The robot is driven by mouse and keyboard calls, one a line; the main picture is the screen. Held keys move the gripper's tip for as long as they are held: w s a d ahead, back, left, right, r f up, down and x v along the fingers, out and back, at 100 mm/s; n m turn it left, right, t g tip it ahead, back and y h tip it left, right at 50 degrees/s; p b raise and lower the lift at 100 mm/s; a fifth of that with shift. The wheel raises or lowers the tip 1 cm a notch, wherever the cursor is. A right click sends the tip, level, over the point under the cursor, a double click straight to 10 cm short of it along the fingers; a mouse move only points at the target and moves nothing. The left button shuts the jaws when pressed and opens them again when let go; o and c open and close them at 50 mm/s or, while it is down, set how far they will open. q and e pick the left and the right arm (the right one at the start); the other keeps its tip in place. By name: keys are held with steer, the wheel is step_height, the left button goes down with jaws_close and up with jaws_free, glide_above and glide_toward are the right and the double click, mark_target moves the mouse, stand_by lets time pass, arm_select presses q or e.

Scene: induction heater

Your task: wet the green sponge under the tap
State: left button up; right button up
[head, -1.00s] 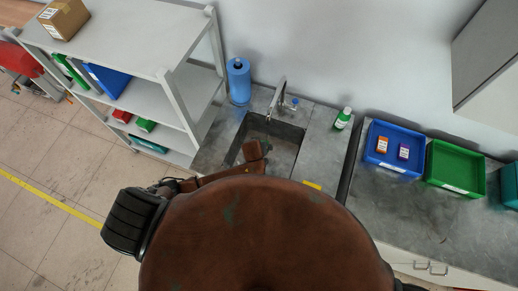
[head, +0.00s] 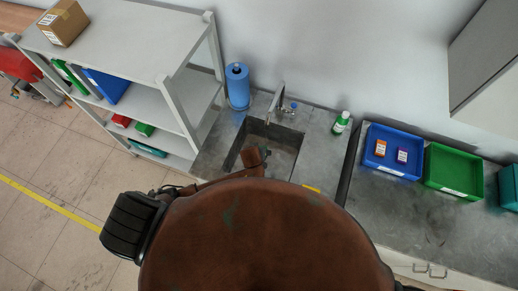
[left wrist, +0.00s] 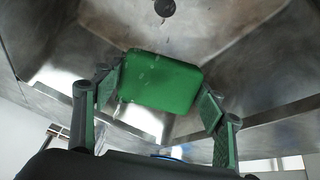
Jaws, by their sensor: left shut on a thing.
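The green sponge (left wrist: 160,82) is between the two fingers of my left gripper (left wrist: 158,88) in the left wrist view. My left gripper is shut on it, inside the metal sink, with the round drain (left wrist: 164,7) beyond. In the head view my left wrist (head: 252,159) reaches over the sink basin (head: 286,150). The sponge cannot be made out there. The tap (head: 275,102) stands at the back edge of the sink, behind my gripper. I cannot see any water running. My right gripper is not in view.
A blue paper roll (head: 237,86) stands left of the tap. A green-and-white bottle (head: 341,122) stands right of the sink. A small yellow item (head: 312,188) lies at the front rim. Blue (head: 369,158) and green (head: 453,186) trays sit further right. A grey shelf (head: 140,45) stands left.

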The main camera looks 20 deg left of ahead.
arm_select(q)
steer(key=s+p, duration=0.2)
steer(key=s, duration=0.4)
steer(key=shift+s+d+p, duration=0.2)
steer(key=shift+s+p, duration=0.1)
steer(key=shift+p, duration=0.1)
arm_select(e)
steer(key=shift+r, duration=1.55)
arm_select(q)
steer(key=s+r+p, duration=0.1)
steer(key=s+r, duration=0.3)
steer(key=s, duration=0.1)
steer(key=shift+d, duration=0.2)
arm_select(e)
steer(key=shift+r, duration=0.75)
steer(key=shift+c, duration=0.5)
